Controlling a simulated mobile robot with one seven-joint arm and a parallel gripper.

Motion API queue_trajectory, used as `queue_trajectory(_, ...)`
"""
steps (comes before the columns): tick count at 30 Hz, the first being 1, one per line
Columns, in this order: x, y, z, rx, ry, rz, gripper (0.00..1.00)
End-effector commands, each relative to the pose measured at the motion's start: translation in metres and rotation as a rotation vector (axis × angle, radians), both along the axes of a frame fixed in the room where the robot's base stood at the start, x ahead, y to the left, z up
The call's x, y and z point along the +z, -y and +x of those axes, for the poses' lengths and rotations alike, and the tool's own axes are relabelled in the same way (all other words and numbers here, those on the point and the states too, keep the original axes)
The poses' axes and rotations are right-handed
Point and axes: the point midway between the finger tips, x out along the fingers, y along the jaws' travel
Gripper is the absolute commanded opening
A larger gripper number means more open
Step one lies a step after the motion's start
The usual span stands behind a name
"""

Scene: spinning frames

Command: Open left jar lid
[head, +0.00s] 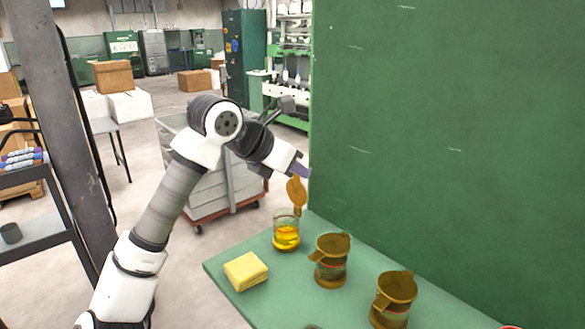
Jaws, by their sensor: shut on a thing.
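The left jar (286,234) is clear glass with yellow contents, standing upright on the green bench at its far left end. Its brown lid (297,191) is tipped up steeply above the rim on the right side, so the jar's mouth shows open. My gripper (301,172) is at the lid's upper edge, shut on it; the fingertips are small and partly hidden.
A yellow sponge-like block (246,271) lies on the green bench (262,304) in front of the left jar. A tall green wall panel (450,140) rises right behind the bench. A grey cart (215,190) stands behind my arm.

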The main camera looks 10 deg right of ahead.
Motion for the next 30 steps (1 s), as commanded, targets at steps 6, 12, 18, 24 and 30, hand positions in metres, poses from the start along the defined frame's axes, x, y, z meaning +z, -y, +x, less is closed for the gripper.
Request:
queue_trajectory(6, 0.001, 0.002, 0.001, -0.001, 0.003, -0.004, 0.00)
queue_trajectory(12, 0.000, 0.001, 0.000, -0.001, 0.002, -0.002, 0.32)
queue_trajectory(18, 0.000, 0.001, 0.000, -0.001, 0.001, -0.002, 0.38)
queue_trajectory(24, 0.002, -0.002, -0.001, 0.001, 0.002, -0.001, 0.38)
queue_trajectory(30, 0.020, -0.022, -0.015, 0.003, 0.004, 0.002, 0.38)
